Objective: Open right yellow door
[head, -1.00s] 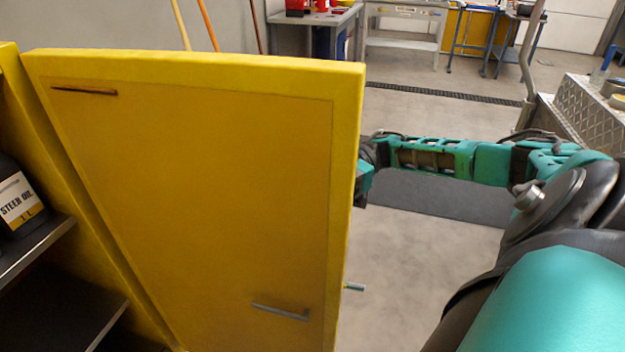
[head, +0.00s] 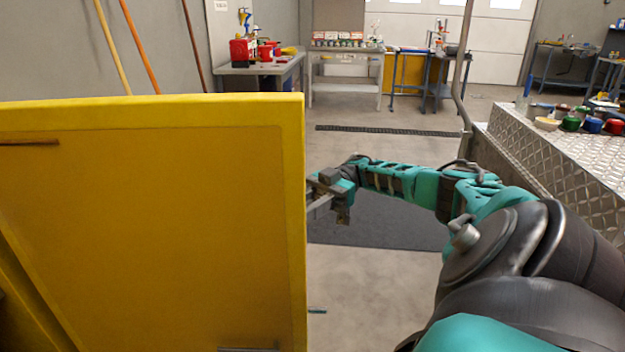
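The right yellow door (head: 150,220) fills the left half of the head view, swung open with its inner face toward me. A sliver of the yellow cabinet frame (head: 30,305) shows at the lower left. My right arm reaches in from the right, and its gripper (head: 316,194) is at the door's free edge, partly hidden behind it. Grey fingers show there, but whether they touch the door or are open or shut is unclear. A short handle end (head: 317,310) sticks out past the door's edge lower down. My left gripper is not in view.
A metal tread-plate surface (head: 560,170) with several jars and cans stands at the right, near my arm. Workbenches (head: 262,70) stand along the back. The floor (head: 365,285) between door and tread-plate surface is clear, with a dark mat on it.

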